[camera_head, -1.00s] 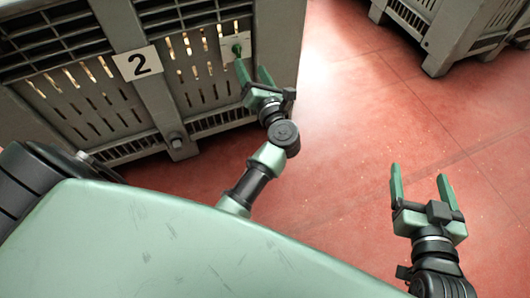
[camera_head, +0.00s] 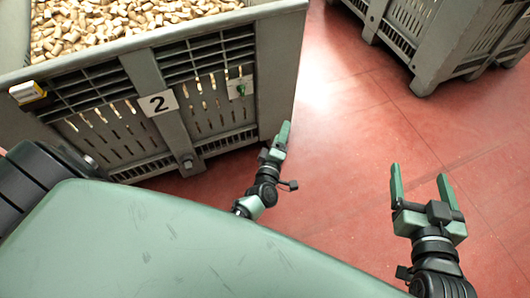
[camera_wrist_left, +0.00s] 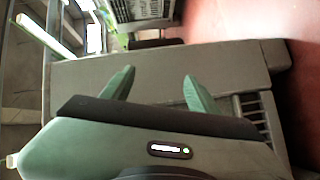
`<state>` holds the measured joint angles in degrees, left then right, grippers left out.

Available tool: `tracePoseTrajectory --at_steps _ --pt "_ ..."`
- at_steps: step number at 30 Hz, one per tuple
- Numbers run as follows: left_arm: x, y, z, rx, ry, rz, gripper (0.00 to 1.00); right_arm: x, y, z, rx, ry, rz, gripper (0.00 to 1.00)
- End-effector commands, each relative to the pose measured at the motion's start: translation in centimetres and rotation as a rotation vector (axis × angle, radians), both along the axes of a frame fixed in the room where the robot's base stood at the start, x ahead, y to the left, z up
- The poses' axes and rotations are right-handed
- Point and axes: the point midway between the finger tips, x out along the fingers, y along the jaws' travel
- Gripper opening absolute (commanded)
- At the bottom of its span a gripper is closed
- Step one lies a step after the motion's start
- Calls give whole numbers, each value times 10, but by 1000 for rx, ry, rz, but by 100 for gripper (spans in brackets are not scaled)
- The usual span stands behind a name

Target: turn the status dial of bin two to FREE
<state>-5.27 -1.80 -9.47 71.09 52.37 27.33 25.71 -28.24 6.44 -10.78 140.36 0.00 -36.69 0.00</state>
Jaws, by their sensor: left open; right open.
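Bin two is a grey slatted crate (camera_head: 178,135) at the left of the head view, with a white number 2 plate (camera_head: 157,103) on its front. The status dial (camera_head: 240,88) is a small green knob on a pale plate near the crate's right front corner. Its setting is too small to read. My left gripper (camera_head: 283,138) is below and right of the dial, apart from it, beside the crate's corner. Its spread fingers also show in the left wrist view (camera_wrist_left: 158,88), over a grey surface, with nothing between them. My right gripper (camera_head: 421,186) is open and empty over the floor.
Cork stoppers (camera_head: 105,22) fill the crate. Another grey crate (camera_head: 425,40) stands at the upper right. The red floor (camera_head: 345,130) between the crates is clear.

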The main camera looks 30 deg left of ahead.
Motion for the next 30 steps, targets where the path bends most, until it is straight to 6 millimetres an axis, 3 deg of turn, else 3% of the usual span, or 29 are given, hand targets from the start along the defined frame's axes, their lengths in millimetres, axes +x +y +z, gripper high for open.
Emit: tracePoseTrajectory --at_steps 1,9,21,30 --pt "-8 -4 -1 46 47 -36 60 0 0 17 0 0 0 79" --pt "-45 -23 -36 239 231 -202 60 0 0 50 0 0 0 79" --pt "-112 -35 -79 457 462 -422 60 0 0 90 0 0 0 79" --pt "-159 -36 -101 573 591 -556 60 0 0 113 0 0 0 79"
